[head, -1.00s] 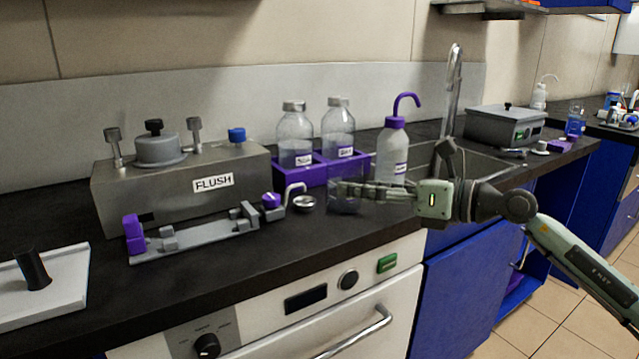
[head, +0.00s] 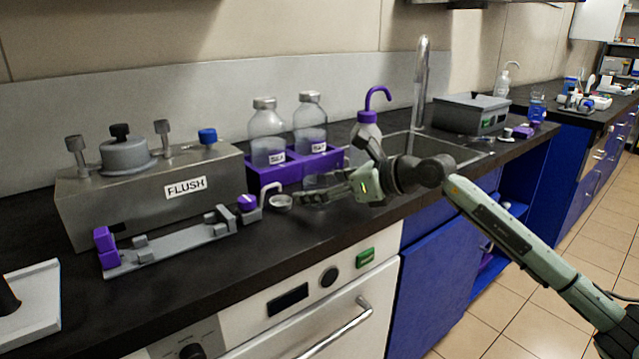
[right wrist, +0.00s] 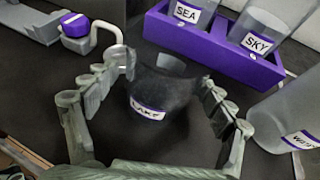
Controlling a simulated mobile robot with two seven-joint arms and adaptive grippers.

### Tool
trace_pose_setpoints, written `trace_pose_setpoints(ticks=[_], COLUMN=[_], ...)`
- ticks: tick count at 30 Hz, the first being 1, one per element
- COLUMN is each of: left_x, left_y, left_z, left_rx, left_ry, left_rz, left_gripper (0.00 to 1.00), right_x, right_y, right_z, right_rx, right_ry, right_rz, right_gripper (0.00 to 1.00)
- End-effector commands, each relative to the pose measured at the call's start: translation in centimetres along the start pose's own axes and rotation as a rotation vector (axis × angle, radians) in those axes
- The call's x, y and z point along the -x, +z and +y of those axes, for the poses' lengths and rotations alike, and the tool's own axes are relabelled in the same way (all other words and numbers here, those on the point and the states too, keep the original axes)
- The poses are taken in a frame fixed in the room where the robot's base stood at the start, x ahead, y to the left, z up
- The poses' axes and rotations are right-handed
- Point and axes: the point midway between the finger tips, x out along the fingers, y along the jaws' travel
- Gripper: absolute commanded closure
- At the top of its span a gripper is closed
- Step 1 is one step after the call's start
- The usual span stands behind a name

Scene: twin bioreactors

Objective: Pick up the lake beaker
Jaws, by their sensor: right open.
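The lake beaker (right wrist: 150,112) is a dark, see-through vessel with a white and purple label, standing on the black worktop in the right wrist view. In the head view it is a faint glass shape (head: 316,184), mostly hidden by my fingers. My right gripper (head: 325,190) is open. In the right wrist view its fingers (right wrist: 166,74) lie on either side of the beaker, with gaps that look clear of its wall. My left gripper is not in view.
Behind the beaker stands a purple rack (head: 262,181) with SEA and SKY bottles. A purple-capped wash bottle (head: 367,127) is close to my right gripper. A grey fixture (head: 170,247) and FLUSH box (head: 150,195) stand left. The worktop's front edge is near.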

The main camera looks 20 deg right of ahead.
Motion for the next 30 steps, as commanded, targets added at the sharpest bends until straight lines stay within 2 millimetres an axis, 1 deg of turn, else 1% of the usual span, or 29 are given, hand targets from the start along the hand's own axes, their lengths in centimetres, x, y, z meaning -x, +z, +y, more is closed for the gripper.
trace_pose_setpoints(ticks=[4,18,19,23,26,28,30], left_x=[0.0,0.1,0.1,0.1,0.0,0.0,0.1], left_y=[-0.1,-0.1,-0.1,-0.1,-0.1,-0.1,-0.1], left_z=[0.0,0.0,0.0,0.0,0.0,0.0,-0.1], left_rx=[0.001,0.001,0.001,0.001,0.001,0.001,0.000], left_ry=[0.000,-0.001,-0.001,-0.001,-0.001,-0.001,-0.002], left_rz=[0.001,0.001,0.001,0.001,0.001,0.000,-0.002], left_gripper=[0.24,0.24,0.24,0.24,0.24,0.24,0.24], right_x=[0.0,0.1,0.1,0.1,0.2,0.5,0.9], right_y=[0.0,0.0,0.0,0.0,0.4,1.1,2.2], right_z=[0.0,0.0,0.0,0.0,0.0,0.0,0.0], right_rx=[0.000,-0.001,-0.001,-0.001,0.000,0.000,0.003], right_ry=[0.000,0.000,0.000,0.000,0.000,0.000,0.000], right_rz=[0.000,-0.001,-0.001,-0.001,-0.002,-0.003,-0.005], right_gripper=[0.18,0.76,0.79,0.79,0.79,0.79,0.79])
